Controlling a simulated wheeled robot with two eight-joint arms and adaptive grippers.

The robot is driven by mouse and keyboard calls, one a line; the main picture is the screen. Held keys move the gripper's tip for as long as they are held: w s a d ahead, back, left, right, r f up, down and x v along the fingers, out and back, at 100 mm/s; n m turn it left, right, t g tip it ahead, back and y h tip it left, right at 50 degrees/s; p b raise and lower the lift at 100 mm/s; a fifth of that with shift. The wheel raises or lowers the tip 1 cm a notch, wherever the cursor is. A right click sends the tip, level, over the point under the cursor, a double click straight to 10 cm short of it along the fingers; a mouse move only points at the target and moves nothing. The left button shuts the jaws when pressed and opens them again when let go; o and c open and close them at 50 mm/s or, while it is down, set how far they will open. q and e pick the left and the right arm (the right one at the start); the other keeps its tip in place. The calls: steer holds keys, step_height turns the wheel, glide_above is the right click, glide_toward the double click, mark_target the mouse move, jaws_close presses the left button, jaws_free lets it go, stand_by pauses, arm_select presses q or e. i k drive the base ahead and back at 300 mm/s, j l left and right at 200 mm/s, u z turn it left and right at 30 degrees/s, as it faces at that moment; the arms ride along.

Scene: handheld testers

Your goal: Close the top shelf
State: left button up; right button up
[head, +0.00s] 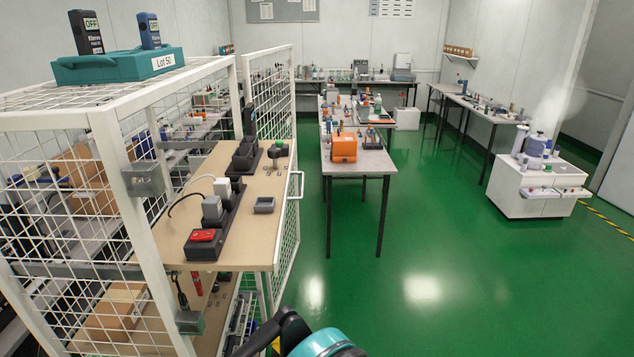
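The top shelf (265,236) is a tan board that sticks out to the right from the white wire cage (110,150). A white handle (300,185) is on its right edge. On the board lie black power strips with plugs, a red switch (202,236), a small grey tray (264,205) and a dark holder with a green top (277,150). A teal and black part of my arm (322,343) shows at the bottom edge, below the shelf and apart from it. Neither gripper's fingertips are clearly visible.
A lower shelf (214,320) is partly visible under the top one. The cage's mesh door (270,85) stands open behind. A teal Lot 50 box (100,67) with testers sits on the cage. A table (352,170) stands beyond; green floor (440,270) at right is clear.

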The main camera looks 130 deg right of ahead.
mark_target(248, 236)
steer(key=k+j+z, duration=0.1)
steer(key=z, duration=0.4)
steer(key=k+j+z, duration=0.1)
steer(key=z, duration=0.35)
steer(key=k+z, duration=0.2)
steer(key=z, duration=0.3)
steer(key=k+z, duration=0.15)
steer(key=z, duration=2.2)
steer(key=l, duration=0.25)
steer(key=i+l, duration=0.15)
steer(key=l+u, duration=0.05)
steer(key=l, duration=0.05)
